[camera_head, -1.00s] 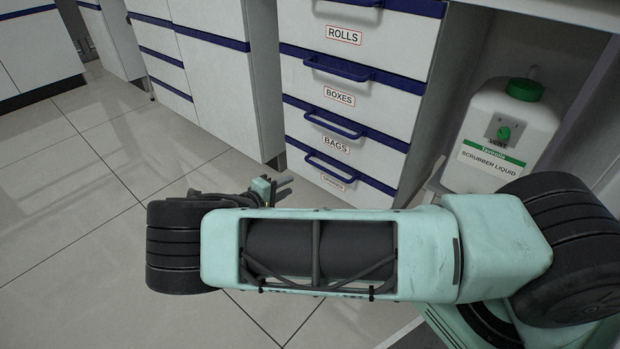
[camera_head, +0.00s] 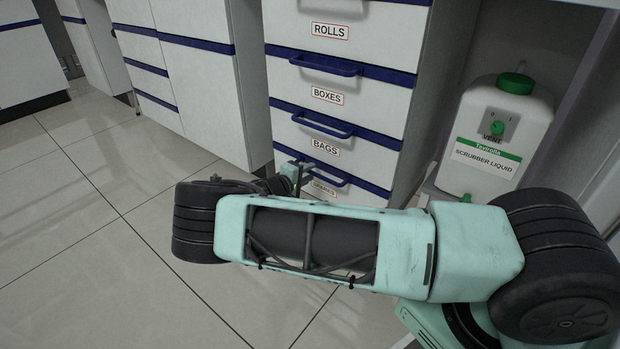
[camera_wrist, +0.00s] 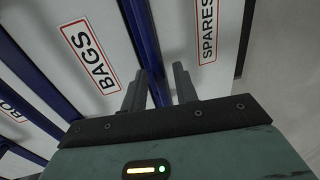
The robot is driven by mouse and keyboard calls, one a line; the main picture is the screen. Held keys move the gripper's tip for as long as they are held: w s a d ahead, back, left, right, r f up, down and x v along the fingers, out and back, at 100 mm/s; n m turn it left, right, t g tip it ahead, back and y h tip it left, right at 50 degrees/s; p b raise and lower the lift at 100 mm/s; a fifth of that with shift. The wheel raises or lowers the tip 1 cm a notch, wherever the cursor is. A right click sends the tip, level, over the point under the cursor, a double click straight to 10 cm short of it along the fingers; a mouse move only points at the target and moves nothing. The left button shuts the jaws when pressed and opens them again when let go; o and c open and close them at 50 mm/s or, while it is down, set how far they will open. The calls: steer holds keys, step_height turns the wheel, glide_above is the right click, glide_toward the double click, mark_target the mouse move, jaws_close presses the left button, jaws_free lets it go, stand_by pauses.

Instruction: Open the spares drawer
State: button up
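The spares drawer (camera_head: 358,195) is the lowest of the white drawers and looks shut. Its blue handle (camera_head: 334,178) is partly hidden by my arm and gripper in the head view. In the wrist view its SPARES label (camera_wrist: 208,28) is at top right, beside a blue bar (camera_wrist: 143,40). My gripper (camera_head: 300,170) is at the left part of this drawer's front. In the wrist view my gripper (camera_wrist: 160,82) is open, with the lower end of the blue bar showing in the gap between its fingers. I cannot tell whether they touch it.
Drawers labelled ROLLS (camera_head: 331,31), BOXES (camera_head: 327,95) and BAGS (camera_head: 325,147) are above, with protruding blue handles. A white scrubber liquid canister (camera_head: 495,140) stands in the open bay to the right. The tiled floor (camera_head: 90,240) to the left is clear.

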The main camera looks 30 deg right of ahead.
steer(key=shift+x, duration=0.8)
jaws_close()
steer(key=shift+a, duration=0.1)
steer(key=f+v, duration=0.3)
steer(key=v, duration=1.4)
steer(key=a+f+v, duration=0.1)
steer(key=f+v, duration=0.3)
steer(key=v, duration=1.4)
steer(key=shift+s+a+f, duration=0.15)
steer(key=shift+s+a, duration=0.15)
steer(key=shift+a, duration=0.05)
